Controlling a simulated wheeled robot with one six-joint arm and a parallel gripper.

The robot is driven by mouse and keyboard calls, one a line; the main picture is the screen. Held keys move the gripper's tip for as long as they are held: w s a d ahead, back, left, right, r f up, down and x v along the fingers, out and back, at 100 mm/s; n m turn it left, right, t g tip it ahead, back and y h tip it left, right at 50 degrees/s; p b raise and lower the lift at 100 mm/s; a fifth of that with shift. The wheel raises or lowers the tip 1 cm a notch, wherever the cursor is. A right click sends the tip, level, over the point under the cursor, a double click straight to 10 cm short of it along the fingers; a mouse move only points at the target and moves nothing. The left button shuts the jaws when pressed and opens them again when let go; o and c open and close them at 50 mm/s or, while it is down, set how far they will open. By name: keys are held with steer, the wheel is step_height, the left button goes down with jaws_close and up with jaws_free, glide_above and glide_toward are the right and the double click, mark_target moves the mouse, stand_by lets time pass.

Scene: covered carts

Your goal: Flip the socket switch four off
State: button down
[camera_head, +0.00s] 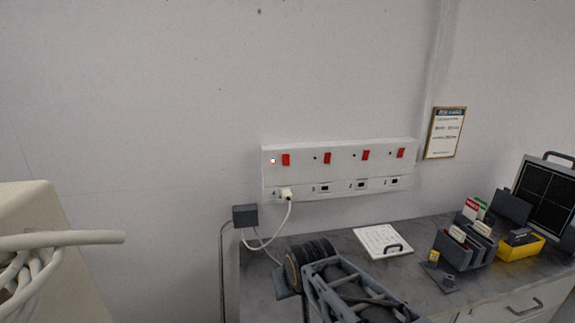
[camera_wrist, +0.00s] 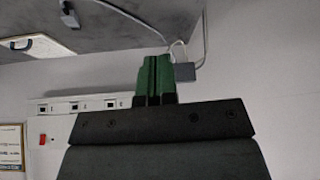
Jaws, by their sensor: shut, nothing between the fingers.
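The white socket panel (camera_head: 340,183) is on the wall, with red switches in a row along its top. Switch four (camera_head: 286,160) is the leftmost; a small indicator beside it is lit. A white plug (camera_head: 287,195) sits in the socket below it. In the wrist view, which is upside down, the panel (camera_wrist: 65,124) is at the left, with one red switch (camera_wrist: 43,139) at its end. My gripper (camera_wrist: 155,62) has green fingers held together, with nothing between them. Its body hides part of the panel, and switch four is not visible there. I cannot make out the fingers in the head view.
The grey counter (camera_head: 335,262) lies below the panel. It bears a white clipboard (camera_head: 383,241), dark organisers (camera_head: 466,247) and a yellow bin (camera_head: 520,247). A dark box (camera_head: 245,215) with a cable is left of the counter. A framed notice (camera_head: 445,133) hangs right of the panel.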

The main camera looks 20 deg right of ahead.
mark_target(286, 164)
steer(key=w+d+r+t+h, duration=0.1)
steer(key=w+d+r+t, duration=0.2)
steer(key=w+r, duration=0.2)
steer(key=w+d+r+m+t+h, duration=0.1)
steer(key=w+d+r+t, duration=0.2)
steer(key=w+r, duration=0.2)
steer(key=w+d+r+t+p, duration=0.1)
steer(key=w+d+r+t, duration=0.2)
steer(key=w+r, duration=0.3)
steer(key=w+d, duration=0.1)
steer(key=w, duration=0.3)
steer(key=shift+m+t+h, duration=0.3)
steer(key=shift+m+h, duration=0.1)
steer(key=shift+w, duration=0.15)
steer(key=p+x, duration=0.5)
steer(key=x, duration=0.8)
steer(key=shift+w, duration=0.45)
steer(key=shift+f, duration=0.15)
